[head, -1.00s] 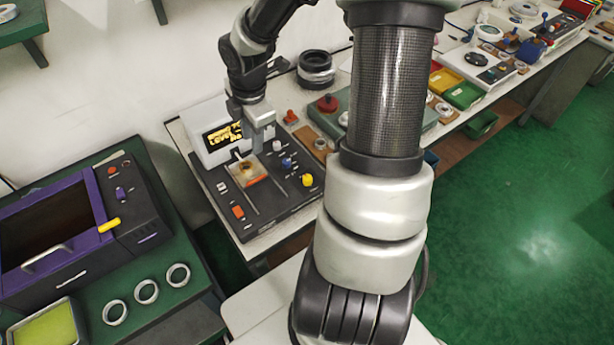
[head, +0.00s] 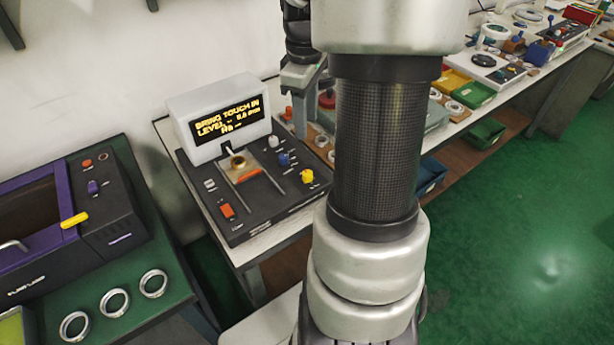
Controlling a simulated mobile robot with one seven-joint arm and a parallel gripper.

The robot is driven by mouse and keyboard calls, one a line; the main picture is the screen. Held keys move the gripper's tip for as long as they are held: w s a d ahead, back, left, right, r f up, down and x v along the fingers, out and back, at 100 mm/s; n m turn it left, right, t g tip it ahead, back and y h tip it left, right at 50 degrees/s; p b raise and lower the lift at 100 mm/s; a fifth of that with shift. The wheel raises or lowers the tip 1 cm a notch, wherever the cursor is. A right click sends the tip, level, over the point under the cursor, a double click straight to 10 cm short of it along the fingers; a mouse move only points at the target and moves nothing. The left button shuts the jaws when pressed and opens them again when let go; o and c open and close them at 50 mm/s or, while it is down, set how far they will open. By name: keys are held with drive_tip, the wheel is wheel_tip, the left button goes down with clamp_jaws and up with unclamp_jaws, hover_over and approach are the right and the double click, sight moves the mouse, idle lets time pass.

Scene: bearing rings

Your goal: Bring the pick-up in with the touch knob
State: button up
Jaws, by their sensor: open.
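The tester (head: 240,215) is a black panel with a white display box (head: 218,112) reading "BRING TOUCH IN" and a level line. A brass-coloured ring (head: 238,161) sits on its small stage, with the thin pick-up (head: 229,149) at its back edge; I cannot tell whether they touch. On the right are a pale knob (head: 272,141), a blue knob (head: 283,159) and a yellow knob (head: 307,176); their labels are too small to read, so I cannot tell which is touch. My gripper (head: 302,118) is open, behind and right of the knobs, partly hidden by my arm.
An orange switch (head: 227,210) and a pale switch (head: 210,184) are at the panel's left. A purple-trimmed machine (head: 90,200) and several metal rings (head: 115,302) are on the green bench at left. Coloured bins (head: 474,95) and other devices stand along the right bench.

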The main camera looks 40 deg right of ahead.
sight(307, 173)
drive_tip(key=f, duration=0.5)
drive_tip(key=f+b, duration=0.1)
drive_tip(key=f, duration=0.5)
drive_tip(key=f+b, duration=0.1)
drive_tip(key=f, duration=0.4)
drive_tip(key=shift+w+d+f, duration=0.15)
drive_tip(key=shift+d+f, duration=0.1)
drive_tip(key=shift+f, duration=0.15)
clamp_jaws()
